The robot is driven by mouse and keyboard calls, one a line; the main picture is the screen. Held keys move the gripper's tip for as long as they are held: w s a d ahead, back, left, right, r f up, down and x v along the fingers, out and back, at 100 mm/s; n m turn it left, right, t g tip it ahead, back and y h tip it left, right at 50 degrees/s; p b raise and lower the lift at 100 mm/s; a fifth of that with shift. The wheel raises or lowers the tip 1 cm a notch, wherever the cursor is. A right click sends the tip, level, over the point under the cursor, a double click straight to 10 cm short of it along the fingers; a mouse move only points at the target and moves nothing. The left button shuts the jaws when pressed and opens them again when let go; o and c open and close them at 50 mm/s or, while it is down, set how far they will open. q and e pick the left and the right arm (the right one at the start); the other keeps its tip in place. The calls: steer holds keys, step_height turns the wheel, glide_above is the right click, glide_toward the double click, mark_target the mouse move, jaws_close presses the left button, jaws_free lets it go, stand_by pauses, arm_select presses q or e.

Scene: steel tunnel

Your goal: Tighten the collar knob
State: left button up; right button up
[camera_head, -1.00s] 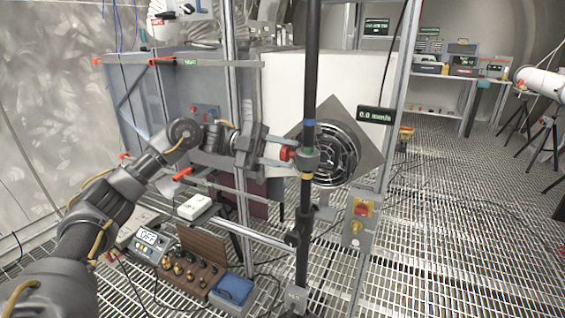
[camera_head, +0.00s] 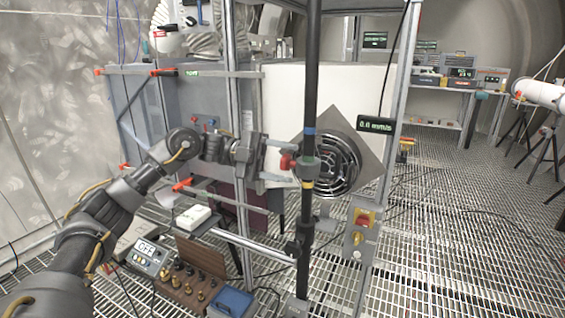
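The red collar knob (camera_head: 287,161) sticks out to the left from a dark grey-green collar (camera_head: 308,167) on an upright black pole (camera_head: 311,88). My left gripper (camera_head: 290,163) reaches in from the left, with one finger above the knob and one below it. Gaps show between the fingers and the knob, so it is open and not clamped. I cannot tell whether the fingertips are at the same depth as the knob. My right gripper is not in view.
A round fan grille (camera_head: 337,164) sits behind the pole. A small display (camera_head: 375,124) reads about 0.0 mm/s. A switch box (camera_head: 361,232) is below right. A wooden block with brass pieces (camera_head: 190,284) and a blue box (camera_head: 231,301) are low left. Grated floor is open at right.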

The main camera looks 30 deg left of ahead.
arm_select(q)
steer(key=a, duration=1.1)
steer(key=shift+s+b, duration=0.3)
steer(key=shift+b, duration=0.1)
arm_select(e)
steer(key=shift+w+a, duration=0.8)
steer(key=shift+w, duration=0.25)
arm_select(q)
steer(key=shift+d, duration=0.1)
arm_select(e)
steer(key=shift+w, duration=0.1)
